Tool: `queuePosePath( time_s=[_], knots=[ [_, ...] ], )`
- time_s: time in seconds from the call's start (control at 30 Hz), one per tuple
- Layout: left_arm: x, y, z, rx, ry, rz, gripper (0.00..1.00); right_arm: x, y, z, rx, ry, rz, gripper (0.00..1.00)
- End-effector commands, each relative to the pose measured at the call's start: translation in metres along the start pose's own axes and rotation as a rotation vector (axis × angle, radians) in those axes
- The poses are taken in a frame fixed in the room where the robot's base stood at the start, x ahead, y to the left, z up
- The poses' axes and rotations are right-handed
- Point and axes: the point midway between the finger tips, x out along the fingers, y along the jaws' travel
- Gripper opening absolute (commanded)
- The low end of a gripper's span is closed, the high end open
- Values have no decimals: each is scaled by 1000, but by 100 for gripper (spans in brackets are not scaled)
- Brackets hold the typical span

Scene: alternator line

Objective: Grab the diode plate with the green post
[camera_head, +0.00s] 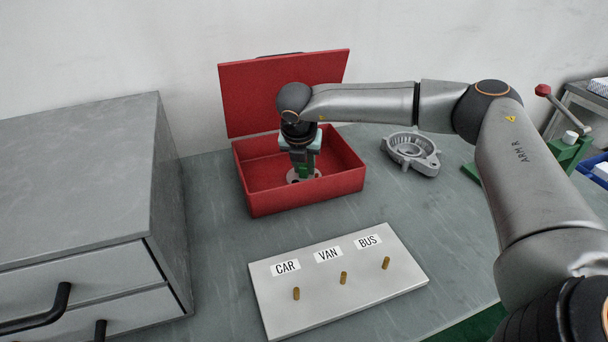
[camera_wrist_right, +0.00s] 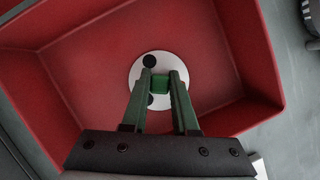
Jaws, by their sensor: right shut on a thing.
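The diode plate (camera_head: 316,173) is a pale round disc low inside the open red box (camera_head: 310,198). In the right wrist view the diode plate (camera_wrist_right: 136,68) shows dark round spots and a green post (camera_wrist_right: 160,83) standing at its middle. My right gripper (camera_head: 303,173) reaches down into the box from above. In the right wrist view my right gripper (camera_wrist_right: 161,78) has its two green fingers shut on the green post. The fingers hide part of the plate. I cannot tell whether the plate touches the box floor. My left gripper is not in view.
The box's raised lid (camera_head: 250,95) stands behind. A white board (camera_head: 340,300) with CAR, VAN and BUS labels and brass pegs lies in front. A grey metal housing (camera_head: 411,152) sits to the right. A grey drawer cabinet (camera_head: 80,190) stands left. Bare table lies between box and board.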

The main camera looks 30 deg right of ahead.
Motion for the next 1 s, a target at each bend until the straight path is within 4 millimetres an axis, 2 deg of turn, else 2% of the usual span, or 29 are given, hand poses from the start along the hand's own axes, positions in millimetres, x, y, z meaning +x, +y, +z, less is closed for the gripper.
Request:
queuePosePath(
  time_s=[0.1, 0.73, 0.87, 0.93, 1.0],
  knots=[
    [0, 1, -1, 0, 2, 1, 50, 0, 0, 0, 0, 0, 1, 0],
    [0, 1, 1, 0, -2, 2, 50, -5, 1, 2, 2, -2, 3, 0],
    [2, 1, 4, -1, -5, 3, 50, -17, 1, 8, 2, -2, 5, 0],
    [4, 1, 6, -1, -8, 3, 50, -30, 1, 13, 4, -2, 6, 0],
    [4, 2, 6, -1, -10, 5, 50, -46, -8, 10, 2, -1, 5, 0]
  ],
)
